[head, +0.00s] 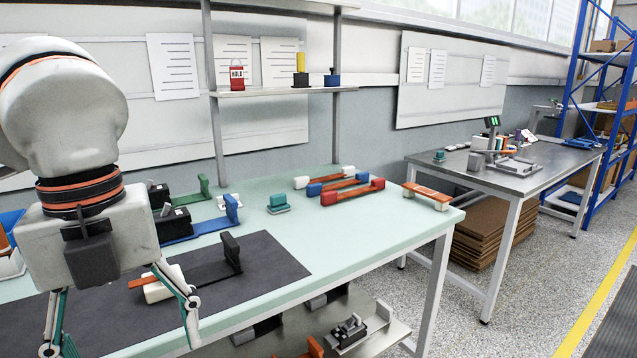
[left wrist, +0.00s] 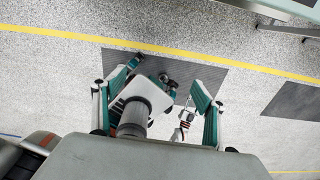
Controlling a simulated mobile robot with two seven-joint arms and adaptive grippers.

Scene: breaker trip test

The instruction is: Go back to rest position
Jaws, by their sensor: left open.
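My left gripper (head: 121,325) fills the left of the head view, pointing down. Its arm comes in from the upper left. Its two teal-and-grey fingers are spread wide, with nothing seen between them, and their tips run toward the bottom edge. It overlaps the left part of the workbench (head: 300,232) in the picture. In the left wrist view the fingers of the left gripper (left wrist: 160,92) are apart over speckled floor, with white and grey parts showing below between them.
On the dark mat (head: 275,262) lies a black fixture (head: 205,272) with a white-and-orange piece. Blue and red fixtures (head: 352,191) and a teal block (head: 278,203) stand farther back. A shelf (head: 285,91) rises behind. A second table (head: 540,165) stands right, with open floor in front.

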